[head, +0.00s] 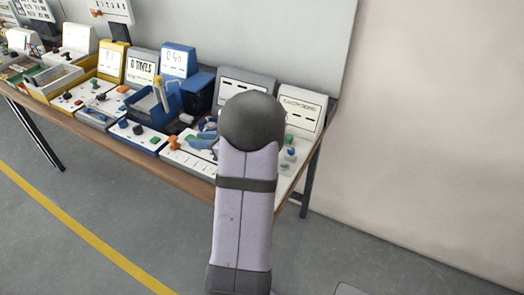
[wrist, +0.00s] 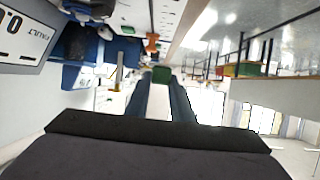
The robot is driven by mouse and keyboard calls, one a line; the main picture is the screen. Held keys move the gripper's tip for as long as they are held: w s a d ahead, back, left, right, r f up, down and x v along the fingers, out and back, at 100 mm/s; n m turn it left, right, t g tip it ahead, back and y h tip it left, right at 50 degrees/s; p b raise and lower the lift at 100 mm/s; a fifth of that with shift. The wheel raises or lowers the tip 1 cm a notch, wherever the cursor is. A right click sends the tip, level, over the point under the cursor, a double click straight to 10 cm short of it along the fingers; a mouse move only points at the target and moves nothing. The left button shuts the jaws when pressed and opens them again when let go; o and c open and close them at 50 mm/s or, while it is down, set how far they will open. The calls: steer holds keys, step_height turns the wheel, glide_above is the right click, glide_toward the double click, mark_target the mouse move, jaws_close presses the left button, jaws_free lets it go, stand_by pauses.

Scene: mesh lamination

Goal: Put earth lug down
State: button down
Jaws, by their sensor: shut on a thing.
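In the head view my gripper (head: 203,135) is partly behind my own arm, over the bench's right part. It is shut on the lug, held near the white panel there. The lug's shape and its gap to the panel cannot be made out.
The wooden-edged bench (head: 130,139) carries several panels and trays. A blue bin (head: 198,92) and an orange knob (head: 174,142) stand close to my gripper. A grey board (head: 290,45) rises behind. The floor in front is clear.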

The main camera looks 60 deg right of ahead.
steer(key=w+r+m+h+p, duration=0.1)
steer(key=w+r+m+h, duration=0.1)
steer(key=w+r, duration=0.3)
steer(key=w+r+m+h+p, duration=0.1)
steer(key=w+r+m+h, duration=0.1)
steer(key=w, duration=0.5)
steer(key=s+d+f+m+g+h, duration=0.2)
steer(key=s+d+m+g+h, duration=0.7)
steer(key=s+d, duration=0.45)
steer(key=s+f+m+g, duration=0.4)
steer(key=s+f+m, duration=0.1)
steer(key=s, duration=0.5)
steer(key=shift+s+d+f+g, duration=0.35)
steer(key=shift+f+g, duration=0.05)
steer(key=shift+f, duration=0.15)
steer(key=shift+w+f+p, duration=0.1)
steer(key=shift+f+p, duration=0.85)
steer(key=shift+f, duration=4.05)
